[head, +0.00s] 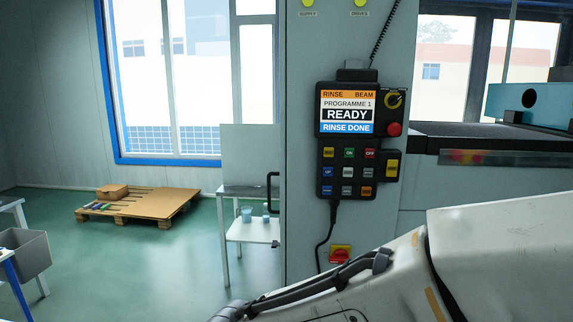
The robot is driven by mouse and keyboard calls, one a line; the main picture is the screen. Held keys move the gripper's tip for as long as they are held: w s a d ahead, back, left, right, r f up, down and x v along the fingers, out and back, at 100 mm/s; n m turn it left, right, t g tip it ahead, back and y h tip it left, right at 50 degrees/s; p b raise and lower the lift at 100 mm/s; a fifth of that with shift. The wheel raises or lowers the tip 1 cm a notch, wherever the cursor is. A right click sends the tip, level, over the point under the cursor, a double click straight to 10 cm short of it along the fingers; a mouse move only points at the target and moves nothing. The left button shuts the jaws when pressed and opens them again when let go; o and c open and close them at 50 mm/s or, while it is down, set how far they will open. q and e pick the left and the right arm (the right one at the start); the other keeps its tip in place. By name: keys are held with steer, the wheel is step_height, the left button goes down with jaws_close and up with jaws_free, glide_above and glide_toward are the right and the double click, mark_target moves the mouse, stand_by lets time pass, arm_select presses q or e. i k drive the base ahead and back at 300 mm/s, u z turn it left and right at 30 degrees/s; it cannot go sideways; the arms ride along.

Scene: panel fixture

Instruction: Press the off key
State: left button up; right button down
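The off key (370,154) is a small red key at the right end of the top row on a black keypad (347,168). A green on key (349,153) sits to its left, with a yellow key (328,153) further left. The screen (347,112) above the keypad reads "READY" and "RINSE DONE". My grippers are not in view. A white arm link of mine crosses the lower right, below the keypad, and does not cover the keys.
A red-and-yellow switch (340,254) is below. A coiled cord (383,35) hangs above. A black shelf (490,137) projects at right. Floor at left is open around a pallet (138,207).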

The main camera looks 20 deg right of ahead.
mark_target(368, 153)
steer(key=u, duration=0.1)
steer(key=k, duration=0.35)
steer(key=u, duration=0.65)
steer(key=i, duration=0.95)
steer(key=z, duration=0.85)
steer(key=i, duration=0.65)
steer(key=z, duration=1.15)
steer(key=i, duration=0.4)
steer(key=z, duration=0.4)
